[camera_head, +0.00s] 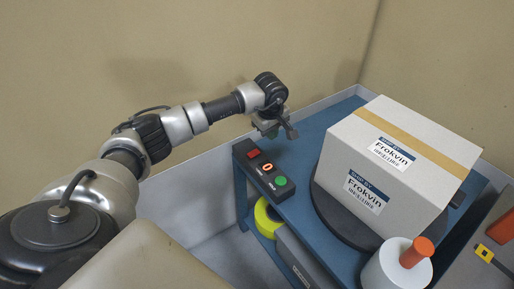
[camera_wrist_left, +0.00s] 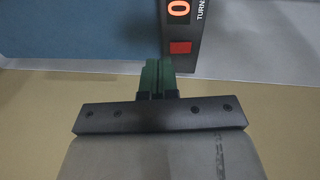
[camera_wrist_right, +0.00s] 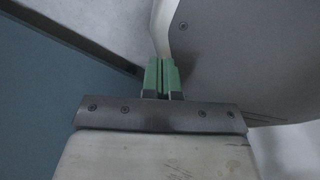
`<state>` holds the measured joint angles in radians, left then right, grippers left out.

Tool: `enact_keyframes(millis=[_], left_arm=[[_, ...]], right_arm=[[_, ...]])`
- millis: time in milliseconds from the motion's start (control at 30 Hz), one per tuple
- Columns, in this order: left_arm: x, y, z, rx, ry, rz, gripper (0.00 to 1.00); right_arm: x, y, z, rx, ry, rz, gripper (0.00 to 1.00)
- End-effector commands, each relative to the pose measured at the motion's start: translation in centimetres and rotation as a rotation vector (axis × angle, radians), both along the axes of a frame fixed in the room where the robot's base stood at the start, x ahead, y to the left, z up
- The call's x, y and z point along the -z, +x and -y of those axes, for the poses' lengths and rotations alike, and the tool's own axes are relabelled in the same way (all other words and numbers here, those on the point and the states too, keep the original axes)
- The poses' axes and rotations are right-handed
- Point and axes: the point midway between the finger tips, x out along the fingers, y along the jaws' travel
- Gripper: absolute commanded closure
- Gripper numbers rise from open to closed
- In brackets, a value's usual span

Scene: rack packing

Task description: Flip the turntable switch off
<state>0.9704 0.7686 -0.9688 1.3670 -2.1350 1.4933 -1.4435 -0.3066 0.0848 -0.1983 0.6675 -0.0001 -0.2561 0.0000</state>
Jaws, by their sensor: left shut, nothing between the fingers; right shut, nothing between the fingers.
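The turntable switch panel (camera_head: 262,176) is a dark box on the near left edge of the blue table. It carries a red button (camera_head: 253,154), a lit orange "0" (camera_head: 267,168) and a green button (camera_head: 281,181). My left gripper (camera_head: 270,132) is shut and empty, above and just behind the red-button end. In the left wrist view its green fingers (camera_wrist_left: 158,78) are left of the red button (camera_wrist_left: 180,47); I cannot tell whether they touch the panel. The dark round turntable (camera_head: 325,207) is partly hidden under a box. My right gripper (camera_wrist_right: 161,80) is shut and empty.
A large white Frokvin box (camera_head: 400,165) stands on the turntable. A white roll with an orange handle (camera_head: 398,265) is at the front right. A yellow-green roll (camera_head: 266,217) sits below the tabletop. Walls stand close behind the table.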

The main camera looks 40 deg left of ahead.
Motion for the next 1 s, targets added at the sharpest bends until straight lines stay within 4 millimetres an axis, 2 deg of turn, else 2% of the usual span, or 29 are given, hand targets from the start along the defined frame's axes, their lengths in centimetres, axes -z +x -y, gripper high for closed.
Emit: enact_keyframes(millis=[33, 100, 200, 667, 1000], left_arm=[[-0.9, 0.1, -1.7, 0.007, 0.073, -0.007, 1.00], [-1.8, 0.0, -3.3, 0.014, 0.148, -0.022, 1.00], [-2.6, -0.1, -4.5, 0.019, 0.203, -0.035, 1.00], [-2.4, -0.1, -4.6, 0.020, 0.210, -0.038, 1.00], [-0.2, 0.1, -4.7, 0.023, 0.210, -0.038, 1.00]], right_arm=[[0.2, 0.0, 0.0, 0.000, -0.001, 0.001, 1.00], [0.2, 0.1, 0.0, 0.000, -0.001, 0.002, 1.00], [0.2, 0.2, 0.0, 0.000, 0.000, 0.003, 1.00], [0.4, 0.1, -0.3, 0.002, 0.003, -0.003, 1.00], [-1.0, 5.7, -1.6, 0.010, 0.012, 0.036, 1.00]])
